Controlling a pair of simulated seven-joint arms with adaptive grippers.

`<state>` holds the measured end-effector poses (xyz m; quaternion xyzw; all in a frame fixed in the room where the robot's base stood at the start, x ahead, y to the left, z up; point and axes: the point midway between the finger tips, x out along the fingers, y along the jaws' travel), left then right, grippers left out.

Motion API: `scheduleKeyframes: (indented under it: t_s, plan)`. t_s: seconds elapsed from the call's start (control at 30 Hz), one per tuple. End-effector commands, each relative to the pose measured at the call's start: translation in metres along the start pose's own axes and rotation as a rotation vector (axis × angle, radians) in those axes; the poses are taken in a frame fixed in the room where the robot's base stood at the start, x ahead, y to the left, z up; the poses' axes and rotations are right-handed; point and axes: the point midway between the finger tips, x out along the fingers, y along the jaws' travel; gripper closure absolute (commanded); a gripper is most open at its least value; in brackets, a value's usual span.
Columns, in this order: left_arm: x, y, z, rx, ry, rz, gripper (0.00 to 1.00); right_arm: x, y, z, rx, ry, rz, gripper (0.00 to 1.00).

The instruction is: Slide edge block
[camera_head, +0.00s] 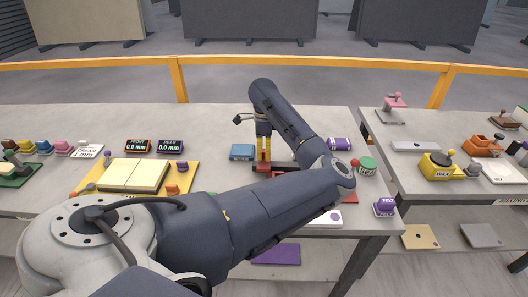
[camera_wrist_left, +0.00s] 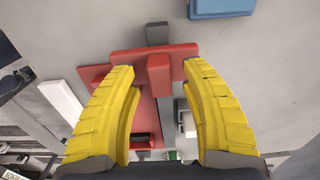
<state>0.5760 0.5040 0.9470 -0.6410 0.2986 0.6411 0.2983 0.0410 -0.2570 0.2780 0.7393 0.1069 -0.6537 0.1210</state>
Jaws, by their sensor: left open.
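My left gripper (camera_head: 262,162) points down over the front half of the stone slab, its yellow fingers apart. In the left wrist view the open fingers (camera_wrist_left: 157,69) stand either side of a raised red block (camera_wrist_left: 160,80), with gaps showing on both sides. The block joins a wider red crosspiece (camera_wrist_left: 127,55) that lies across a dark grey rail (camera_wrist_left: 158,33). I cannot tell whether the fingers are level with the block. In the head view my arm and gripper hide most of the red fixture (camera_head: 287,167). My right gripper is not in view.
A blue block (camera_head: 241,152) lies left of the gripper; it also shows in the wrist view (camera_wrist_left: 220,8). A yellow tray (camera_head: 190,180) with a cream pad is farther left. A purple item (camera_head: 340,144) and a green-topped tin (camera_head: 368,165) stand right. The slab behind is clear.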

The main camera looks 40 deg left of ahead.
Motion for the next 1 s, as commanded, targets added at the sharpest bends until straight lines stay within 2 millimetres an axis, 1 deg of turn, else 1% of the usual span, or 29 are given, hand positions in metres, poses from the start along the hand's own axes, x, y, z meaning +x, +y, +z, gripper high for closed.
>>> scheduleKeyframes:
  t_s: [0.13,0.4,0.43,0.83,0.87,1.0]
  plan:
    - [0.0040,-0.0001,0.0002,0.000,-0.001,-0.001,0.55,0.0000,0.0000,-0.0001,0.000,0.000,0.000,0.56]
    - [0.0046,-0.0002,0.0001,0.000,0.000,-0.001,0.55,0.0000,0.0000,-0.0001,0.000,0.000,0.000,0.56]
    - [0.0046,-0.0002,0.0001,0.000,0.000,-0.001,0.52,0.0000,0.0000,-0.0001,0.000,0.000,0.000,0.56]
    - [0.0046,-0.0001,0.0002,0.000,0.000,0.000,0.99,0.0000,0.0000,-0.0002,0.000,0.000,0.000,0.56]
    - [0.0046,-0.0001,0.0002,0.000,0.000,0.000,1.00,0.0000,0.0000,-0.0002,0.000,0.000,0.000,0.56]
    - [0.0047,-0.0001,0.0002,0.000,0.000,0.000,1.00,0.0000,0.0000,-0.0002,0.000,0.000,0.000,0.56]
